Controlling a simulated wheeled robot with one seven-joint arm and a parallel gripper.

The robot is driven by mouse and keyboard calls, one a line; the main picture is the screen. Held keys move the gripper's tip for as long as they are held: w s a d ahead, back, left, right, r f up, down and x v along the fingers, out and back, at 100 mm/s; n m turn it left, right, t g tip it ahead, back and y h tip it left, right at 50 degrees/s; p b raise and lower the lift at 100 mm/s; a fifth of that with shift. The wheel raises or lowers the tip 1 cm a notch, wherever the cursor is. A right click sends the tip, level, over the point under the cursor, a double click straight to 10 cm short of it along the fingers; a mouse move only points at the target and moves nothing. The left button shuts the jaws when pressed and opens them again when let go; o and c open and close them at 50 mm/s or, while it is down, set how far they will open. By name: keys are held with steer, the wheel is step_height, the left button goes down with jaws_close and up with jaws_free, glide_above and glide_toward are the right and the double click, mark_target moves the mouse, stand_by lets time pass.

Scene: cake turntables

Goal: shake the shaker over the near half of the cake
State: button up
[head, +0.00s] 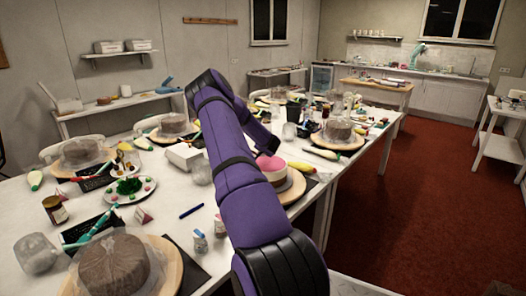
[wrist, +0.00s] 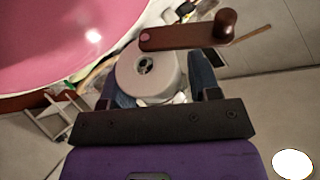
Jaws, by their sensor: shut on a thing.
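The cake (head: 271,165) has a pink top and a pale side with a brown band. It sits on a round wooden turntable (head: 291,190), partly behind my arm in the head view. In the wrist view its pink top (wrist: 70,40) fills the upper left. My gripper (wrist: 156,92) is shut on a pale, round shaker (wrist: 140,82) with a dark centre. A brown crank-like piece (wrist: 190,36) shows just above it; I cannot tell whether it is part of the shaker. The shaker appears just beside the cake's edge. My arm hides the gripper and shaker in the head view.
A wrapped brown cake (head: 115,262) on a wooden board stands at the near left. A plate of coloured decorations (head: 130,190), a brown jar (head: 55,209) and small shakers (head: 200,241) crowd the table. The red floor (head: 400,220) is open at the right.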

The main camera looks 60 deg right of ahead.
steer(key=shift+d+r, duration=0.2)
steer(key=shift+d, duration=0.15)
steer(key=shift+a+f, duration=0.2)
steer(key=shift+a, duration=0.25)
steer(key=shift+r+h, duration=0.15)
steer(key=shift+h, duration=0.35)
steer(key=shift+s, duration=0.1)
